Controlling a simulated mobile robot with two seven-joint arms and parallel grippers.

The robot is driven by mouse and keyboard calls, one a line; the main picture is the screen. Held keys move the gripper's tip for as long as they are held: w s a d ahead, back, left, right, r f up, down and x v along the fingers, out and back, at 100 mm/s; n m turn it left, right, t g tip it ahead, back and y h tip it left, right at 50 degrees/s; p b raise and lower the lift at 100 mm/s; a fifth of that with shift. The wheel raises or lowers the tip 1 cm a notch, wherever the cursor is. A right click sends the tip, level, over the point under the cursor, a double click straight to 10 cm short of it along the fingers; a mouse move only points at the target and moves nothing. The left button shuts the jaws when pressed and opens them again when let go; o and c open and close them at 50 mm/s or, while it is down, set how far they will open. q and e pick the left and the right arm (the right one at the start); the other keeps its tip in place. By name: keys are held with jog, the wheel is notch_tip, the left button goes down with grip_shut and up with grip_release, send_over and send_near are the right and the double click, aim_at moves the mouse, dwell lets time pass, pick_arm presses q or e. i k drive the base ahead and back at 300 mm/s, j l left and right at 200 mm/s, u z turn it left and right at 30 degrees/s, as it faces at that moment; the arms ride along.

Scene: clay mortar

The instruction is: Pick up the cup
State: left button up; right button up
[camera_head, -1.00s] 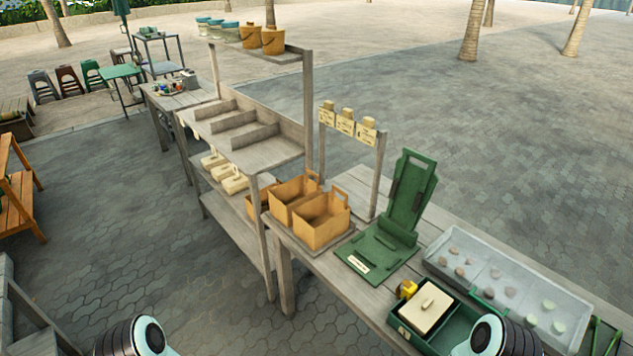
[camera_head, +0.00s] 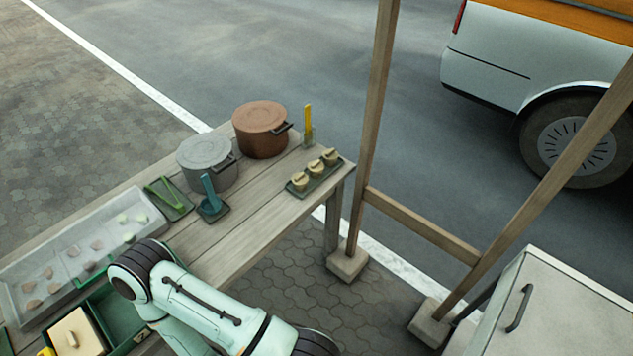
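Several small tan cup-like items (camera_head: 314,169) sit in a row on a dark green tray near the table's right end. A small clear green container (camera_head: 308,137) holding a yellow utensil stands behind them; I cannot tell which of these is the cup. A pale green arm of mine crosses the bottom of the head view over the table's front edge. Neither of my grippers is in view.
On the wooden table (camera_head: 228,245) stand a grey pot (camera_head: 206,162), a brown pot (camera_head: 260,130), a blue-handled tool (camera_head: 210,192), green tongs (camera_head: 165,195) and a clear sectioned tray (camera_head: 25,306). Wooden posts (camera_head: 372,130) and a white cabinet (camera_head: 560,310) stand right.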

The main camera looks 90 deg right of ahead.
aim_at(299, 179)
jog(key=z, duration=3)
jog(key=k+u, duration=0.15)
jog(key=u, duration=1.45)
jog(key=z, duration=1.6)
jog(key=j+u, duration=0.1)
jog(key=i, duration=0.05)
